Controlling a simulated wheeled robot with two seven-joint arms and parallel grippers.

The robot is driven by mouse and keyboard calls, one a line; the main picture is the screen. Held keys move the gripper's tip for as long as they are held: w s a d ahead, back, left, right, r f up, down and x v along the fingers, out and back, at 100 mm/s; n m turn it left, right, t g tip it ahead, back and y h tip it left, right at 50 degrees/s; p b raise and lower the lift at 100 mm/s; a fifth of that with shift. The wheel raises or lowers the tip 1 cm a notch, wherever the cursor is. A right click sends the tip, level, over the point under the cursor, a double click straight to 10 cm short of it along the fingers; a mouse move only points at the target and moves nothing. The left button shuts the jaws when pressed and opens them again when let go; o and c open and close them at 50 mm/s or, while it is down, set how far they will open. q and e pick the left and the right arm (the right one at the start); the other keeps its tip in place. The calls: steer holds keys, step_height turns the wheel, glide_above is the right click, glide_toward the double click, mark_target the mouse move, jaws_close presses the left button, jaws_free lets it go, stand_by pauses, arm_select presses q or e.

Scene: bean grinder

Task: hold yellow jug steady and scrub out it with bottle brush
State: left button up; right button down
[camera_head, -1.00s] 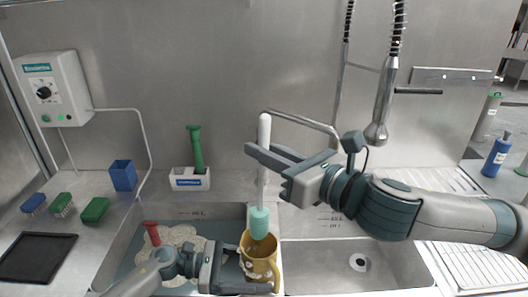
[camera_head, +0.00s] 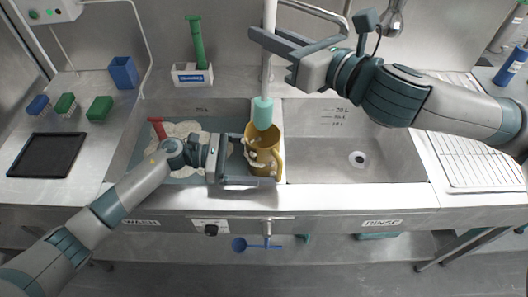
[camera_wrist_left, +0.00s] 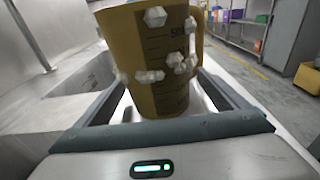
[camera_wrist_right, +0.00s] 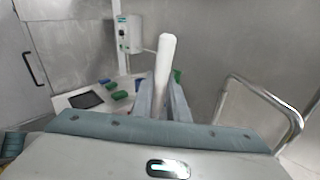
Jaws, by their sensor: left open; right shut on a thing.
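The yellow jug (camera_head: 264,155) stands upright near the divider between the two basins, with white lumps on its wall; it also shows in the left wrist view (camera_wrist_left: 150,60). My left gripper (camera_head: 252,166) is open, its fingers spread on either side of the jug. My right gripper (camera_head: 268,45) is shut on the white handle (camera_wrist_right: 163,70) of the bottle brush. The brush hangs upright, its teal head (camera_head: 263,108) at the jug's mouth. The head's lower end overlaps the rim; I cannot tell how far it is inside.
The wash basin (camera_head: 140,135) on the left holds cloudy, foamy water and a red-handled thing (camera_head: 157,127). The rinse basin (camera_head: 310,165) on the right looks empty. A green-handled brush (camera_head: 196,45) stands in a white holder behind. A faucet (camera_head: 318,12) arches behind the right gripper.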

arm_select(q)
steer(key=a+r, duration=0.1)
steer(key=a, duration=1.1)
steer(key=shift+r, duration=0.2)
stand_by(0.3)
